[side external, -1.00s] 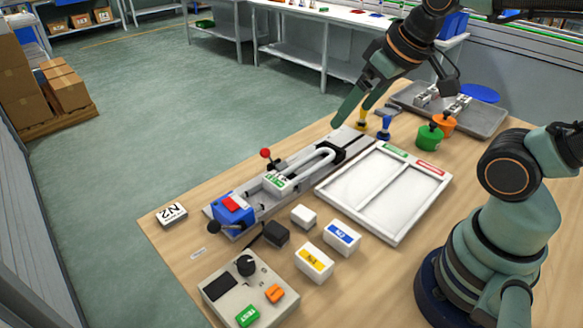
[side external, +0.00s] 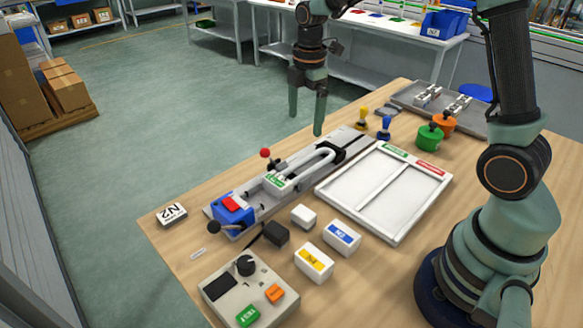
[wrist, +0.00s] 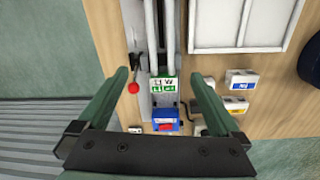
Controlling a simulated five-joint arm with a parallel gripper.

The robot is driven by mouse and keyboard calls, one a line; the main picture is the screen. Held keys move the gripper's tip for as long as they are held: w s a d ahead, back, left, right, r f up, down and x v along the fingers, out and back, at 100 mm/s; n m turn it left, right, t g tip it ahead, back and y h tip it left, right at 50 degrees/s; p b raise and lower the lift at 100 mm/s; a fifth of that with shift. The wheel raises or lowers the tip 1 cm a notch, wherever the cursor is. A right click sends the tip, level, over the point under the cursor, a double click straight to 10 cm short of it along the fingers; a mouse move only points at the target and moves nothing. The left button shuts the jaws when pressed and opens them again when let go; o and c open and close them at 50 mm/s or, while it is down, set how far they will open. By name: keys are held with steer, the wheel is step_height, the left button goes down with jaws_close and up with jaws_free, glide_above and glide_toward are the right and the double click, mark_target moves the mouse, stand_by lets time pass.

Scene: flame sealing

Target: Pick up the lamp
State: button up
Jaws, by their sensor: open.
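The lamp (side external: 318,157) is a white U-shaped tube lying in a grey slide fixture (side external: 345,141) on the table. A white and green label (side external: 277,181) sits at its near end, beside a blue block with a red top (side external: 233,210). In the wrist view the label (wrist: 163,84) shows between my fingers. My gripper (side external: 306,124) is open and empty, pointing down. It is above the fixture, apart from the lamp. In the wrist view my fingers (wrist: 159,78) spread to both sides of the fixture.
A red-knobbed lever (side external: 265,153) stands up beside the lamp. A white two-part tray (side external: 368,192) lies right of the fixture. Small white boxes (side external: 314,263) and a control box (side external: 226,288) are in front. Green and orange weights (side external: 430,137) stand behind, near a metal tray (side external: 483,121).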

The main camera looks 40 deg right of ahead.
step_height(320, 180, down, 3)
steer(key=w+n, duration=0.1)
steer(key=n, duration=0.1)
glide_above(304, 164)
steer(key=a, duration=0.2)
steer(key=shift+g, duration=0.3)
steer(key=f, duration=0.6)
steer(key=shift+s+d+f, duration=0.15)
steer(key=shift+s+d, duration=0.1)
steer(key=shift+s+d+f, duration=0.1)
steer(key=shift+s+f, duration=0.05)
steer(key=shift+f, duration=1.2)
steer(key=shift+s+f, duration=0.15)
steer(key=shift+f, duration=1.15)
steer(key=shift+c, duration=0.3)
steer(key=c, duration=1.4)
steer(key=shift+c, duration=0.2)
steer(key=shift+r, duration=0.1)
